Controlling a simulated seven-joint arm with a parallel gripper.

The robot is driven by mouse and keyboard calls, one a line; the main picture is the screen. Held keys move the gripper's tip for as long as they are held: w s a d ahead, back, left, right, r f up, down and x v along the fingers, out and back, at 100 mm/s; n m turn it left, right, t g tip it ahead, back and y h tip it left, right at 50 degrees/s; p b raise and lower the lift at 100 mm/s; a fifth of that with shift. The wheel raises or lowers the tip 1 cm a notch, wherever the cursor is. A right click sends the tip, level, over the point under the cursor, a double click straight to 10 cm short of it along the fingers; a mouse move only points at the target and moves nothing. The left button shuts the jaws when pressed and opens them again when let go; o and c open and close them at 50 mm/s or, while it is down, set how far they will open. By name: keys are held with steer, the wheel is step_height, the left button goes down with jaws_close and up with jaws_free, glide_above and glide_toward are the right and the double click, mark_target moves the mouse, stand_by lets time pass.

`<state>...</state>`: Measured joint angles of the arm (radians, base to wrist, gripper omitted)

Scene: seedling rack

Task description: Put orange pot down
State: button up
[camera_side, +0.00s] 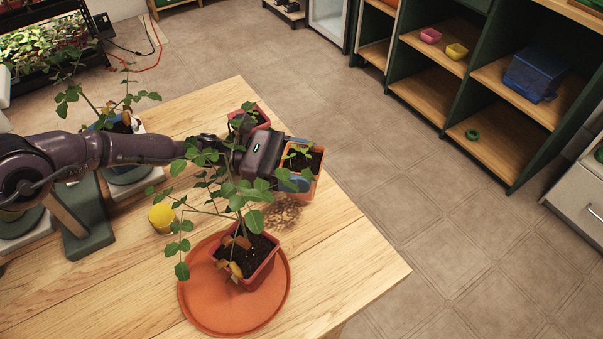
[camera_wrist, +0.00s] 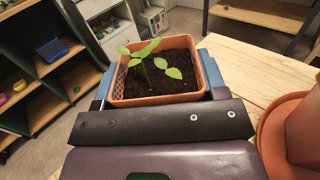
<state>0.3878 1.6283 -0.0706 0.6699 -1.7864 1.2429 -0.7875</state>
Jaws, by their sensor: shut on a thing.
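The orange pot (camera_wrist: 155,100) holds dark soil and a small green seedling. My gripper (camera_side: 297,171) is shut on it, with blue finger pads at its sides in the wrist view. In the side view the orange pot (camera_side: 316,188) is near the table's far right edge, and a dark shadow lies on the wood below and left of it. Whether its base touches the table cannot be told. Leaves of a taller plant partly cover my gripper in the side view.
A red pot (camera_side: 262,269) with a tall plant stands on a round terracotta saucer (camera_side: 205,300) close by. Another reddish pot (camera_side: 262,117) stands behind my gripper. A yellow cup (camera_side: 162,217) is to the left. The front right tabletop (camera_side: 360,265) is clear.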

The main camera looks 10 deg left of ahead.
steer(key=shift+f, duration=1.15)
steer(key=shift+f, duration=0.15)
steer(key=o, duration=1)
steer(key=shift+w+a, duration=0.1)
steer(key=shift+a, duration=1.9)
